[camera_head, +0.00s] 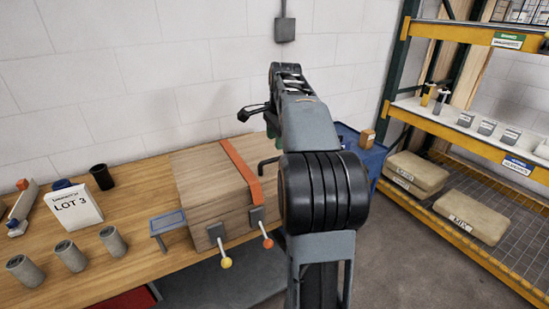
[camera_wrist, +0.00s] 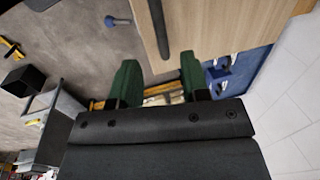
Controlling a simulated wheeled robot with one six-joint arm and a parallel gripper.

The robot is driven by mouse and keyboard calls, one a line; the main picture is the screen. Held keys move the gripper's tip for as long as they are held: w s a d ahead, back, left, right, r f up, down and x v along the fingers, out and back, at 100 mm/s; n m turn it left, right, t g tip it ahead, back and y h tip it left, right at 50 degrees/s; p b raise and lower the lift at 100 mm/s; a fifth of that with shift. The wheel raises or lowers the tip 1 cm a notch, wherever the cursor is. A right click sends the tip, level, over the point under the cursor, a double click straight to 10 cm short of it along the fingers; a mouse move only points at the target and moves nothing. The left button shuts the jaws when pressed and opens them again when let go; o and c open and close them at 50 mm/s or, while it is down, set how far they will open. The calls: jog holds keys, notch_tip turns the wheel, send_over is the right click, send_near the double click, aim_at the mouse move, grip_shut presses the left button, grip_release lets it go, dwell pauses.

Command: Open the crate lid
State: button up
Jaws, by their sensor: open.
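The wooden crate (camera_head: 185,217) stands on the workbench with its lid (camera_head: 200,170) lying shut. An orange strap (camera_head: 240,170) crosses the lid and runs down the front. Two latches are on the front, one with a yellow knob (camera_head: 226,262) and one with an orange-red knob (camera_head: 267,242). A dark bar handle (camera_head: 266,164) sticks out at the crate's right side. In the wrist view, a wooden panel (camera_wrist: 215,25) carries a dark bar (camera_wrist: 159,28). My gripper (camera_wrist: 159,74) is open, its green fingers apart and empty near that panel. In the head view my arm mostly hides it.
A blue bin (camera_head: 362,148) stands right of the crate. A small blue-topped stand (camera_head: 168,222), a LOT 3 sign (camera_head: 72,206) and several grey cylinders (camera_head: 70,256) are on the workbench (camera_head: 130,190) to the left. A yellow rack (camera_head: 480,250) with sacks is at right.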

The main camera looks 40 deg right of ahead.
aim_at(274, 158)
jog(key=shift+w+d+f, duration=0.1)
jog(key=shift+w+f, duration=0.15)
jog(key=shift+f, duration=0.9)
jog(key=shift+w+a+f, duration=0.1)
jog(key=shift+w+f, duration=0.1)
jog(key=shift+f, duration=1)
jog(key=shift+w+d+f, duration=0.1)
jog(key=shift+w+f, duration=0.15)
jog(key=shift+f, duration=0.9)
grip_shut()
